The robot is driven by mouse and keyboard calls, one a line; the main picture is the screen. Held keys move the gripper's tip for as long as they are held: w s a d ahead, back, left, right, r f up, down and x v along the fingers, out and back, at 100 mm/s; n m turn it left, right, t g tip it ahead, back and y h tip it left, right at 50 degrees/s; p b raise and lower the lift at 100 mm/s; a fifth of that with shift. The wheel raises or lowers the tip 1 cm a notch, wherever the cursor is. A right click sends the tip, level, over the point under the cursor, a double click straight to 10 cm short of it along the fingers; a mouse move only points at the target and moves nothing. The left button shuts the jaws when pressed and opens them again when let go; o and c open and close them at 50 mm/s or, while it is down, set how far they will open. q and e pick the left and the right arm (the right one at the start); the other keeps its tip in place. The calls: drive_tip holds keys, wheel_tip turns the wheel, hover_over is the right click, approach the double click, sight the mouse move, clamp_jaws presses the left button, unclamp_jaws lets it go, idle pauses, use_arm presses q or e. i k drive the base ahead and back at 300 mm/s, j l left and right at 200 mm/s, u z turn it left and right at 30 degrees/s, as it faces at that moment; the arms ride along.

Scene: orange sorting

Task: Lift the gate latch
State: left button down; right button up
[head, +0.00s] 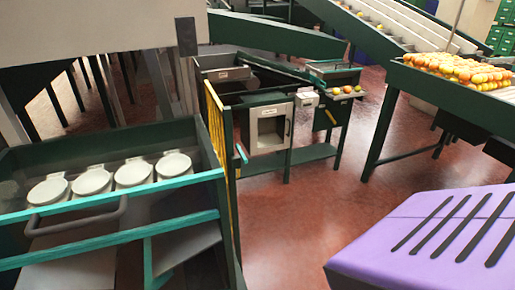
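A yellow barred gate (217,140) stands upright left of the middle in the head view, seen nearly edge-on. It is beside the end of a dark green bin with teal edges. A small teal piece (241,153) sticks out at the gate's right side; it may be the latch, but it is too small to tell, and I cannot tell whether it is raised. Neither of my grippers is in view, and nothing touches the gate.
The green bin (112,239) with several white round lids fills the lower left. A green stand with a grey box (269,129) is behind the gate. A table of oranges (455,70) is at upper right. Red floor (310,205) is open in the middle.

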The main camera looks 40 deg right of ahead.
sight(240, 151)
drive_tip(key=l+z, duration=0.15)
drive_tip(key=l, duration=2.05)
drive_tip(key=i, duration=0.05)
